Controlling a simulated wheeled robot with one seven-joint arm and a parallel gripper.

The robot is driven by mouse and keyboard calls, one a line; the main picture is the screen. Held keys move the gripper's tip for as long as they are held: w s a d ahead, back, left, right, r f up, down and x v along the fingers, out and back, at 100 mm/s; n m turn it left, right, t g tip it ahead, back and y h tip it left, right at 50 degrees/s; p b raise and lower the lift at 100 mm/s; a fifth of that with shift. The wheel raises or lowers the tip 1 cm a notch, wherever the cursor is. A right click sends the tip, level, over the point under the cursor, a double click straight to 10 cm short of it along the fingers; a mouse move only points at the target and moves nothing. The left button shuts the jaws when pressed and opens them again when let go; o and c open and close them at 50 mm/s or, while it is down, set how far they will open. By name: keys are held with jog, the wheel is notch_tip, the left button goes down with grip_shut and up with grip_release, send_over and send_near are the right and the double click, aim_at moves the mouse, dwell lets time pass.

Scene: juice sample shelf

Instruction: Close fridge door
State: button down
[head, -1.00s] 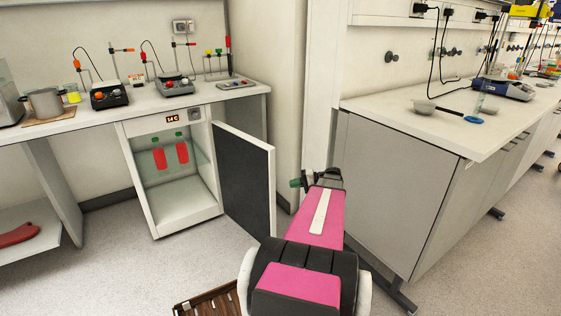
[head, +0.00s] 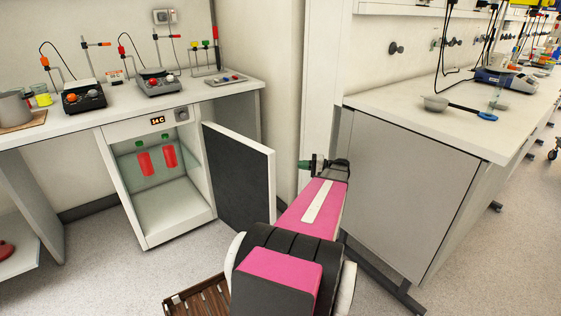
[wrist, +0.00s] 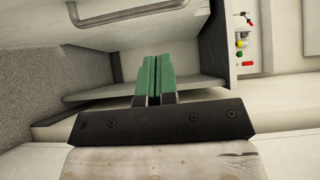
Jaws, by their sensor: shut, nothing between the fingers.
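The small white fridge (head: 152,232) sits under the left bench. Its door (head: 240,176) stands wide open on the right side, dark inner face showing. Two red-filled bottles, one (head: 145,160) beside the other (head: 169,153), stand on the glass shelf inside. My gripper (head: 303,164) is just right of the door's free edge in the head view, pointing left; I see no clear contact with the door. In the wrist view its green fingers (wrist: 153,80) are together with nothing between them.
The left bench (head: 110,120) carries stirrers and a pot (head: 14,107). A grey cabinet (head: 400,190) under the right bench stands right of my arm. A brown slatted crate (head: 200,298) is low in front.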

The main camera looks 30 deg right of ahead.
jog(key=x, duration=1)
jog(key=shift+s+a, duration=0.1)
